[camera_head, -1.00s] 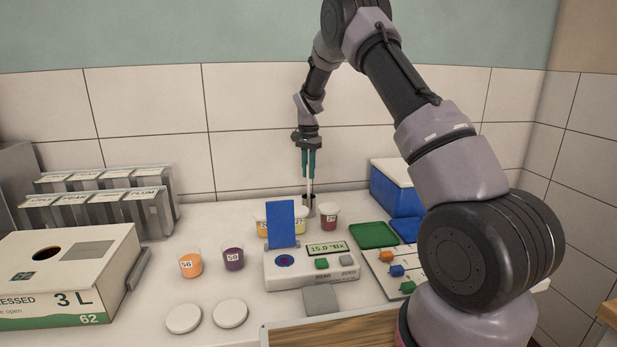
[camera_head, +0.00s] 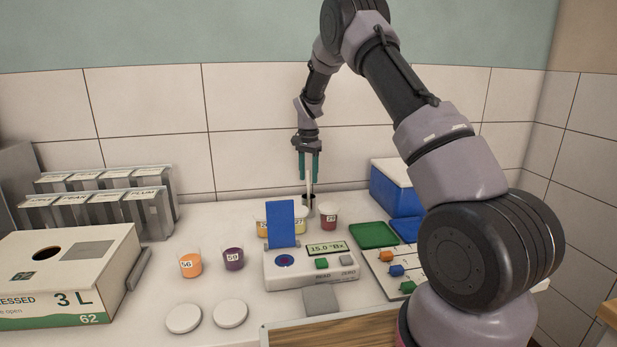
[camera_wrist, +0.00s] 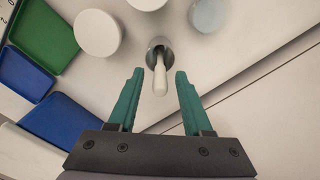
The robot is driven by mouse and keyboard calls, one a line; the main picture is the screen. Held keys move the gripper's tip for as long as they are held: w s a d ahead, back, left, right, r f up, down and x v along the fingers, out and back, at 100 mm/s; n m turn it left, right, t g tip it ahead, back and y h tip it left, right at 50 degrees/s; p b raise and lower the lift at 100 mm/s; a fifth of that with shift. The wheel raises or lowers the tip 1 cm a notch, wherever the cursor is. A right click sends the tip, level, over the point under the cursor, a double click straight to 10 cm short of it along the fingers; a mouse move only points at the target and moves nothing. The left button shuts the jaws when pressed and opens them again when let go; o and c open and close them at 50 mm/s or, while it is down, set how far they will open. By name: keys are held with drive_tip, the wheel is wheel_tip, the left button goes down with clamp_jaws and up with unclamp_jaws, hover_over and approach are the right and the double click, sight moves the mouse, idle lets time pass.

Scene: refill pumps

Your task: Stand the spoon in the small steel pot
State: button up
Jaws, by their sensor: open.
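The white spoon (camera_wrist: 160,77) stands in the small steel pot (camera_wrist: 158,44), leaning, with its handle sticking up out of the mouth. In the head view the spoon (camera_head: 309,175) shows as a pale upright stick at the back of the counter, and the pot (camera_head: 308,204) is partly hidden behind cups. My gripper (camera_head: 308,178) is above the pot, pointing down, with its teal fingers apart on either side of the handle. In the wrist view my gripper (camera_wrist: 157,72) is open, with clear gaps between the fingers and the spoon. The spoon's lower end is hidden inside the pot.
Labelled cups, including a dark red one (camera_head: 328,217), stand close in front of the pot. A white meter (camera_head: 310,266) with a blue flap (camera_head: 281,224) is nearer. A blue box (camera_head: 396,192) and a green tray (camera_head: 373,235) lie to the right. The tiled wall is close behind.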

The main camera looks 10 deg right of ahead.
wheel_tip(320, 180, up, 12)
drive_tip(key=f, duration=0.1)
drive_tip(key=s+d+r+n+t+y, duration=0.1)
drive_tip(key=s+d+r+t, duration=0.1)
drive_tip(key=s+r, duration=0.7)
drive_tip(key=s+d+r+n+t+y, duration=0.1)
drive_tip(key=s+d+r, duration=0.2)
drive_tip(key=s+r, duration=0.6)
drive_tip(key=s+n+t, duration=0.2)
drive_tip(key=s+t, duration=0.2)
drive_tip(key=s, duration=1.9)
drive_tip(key=shift+d+f+n, duration=0.25)
drive_tip(key=shift+d+n, duration=0.15)
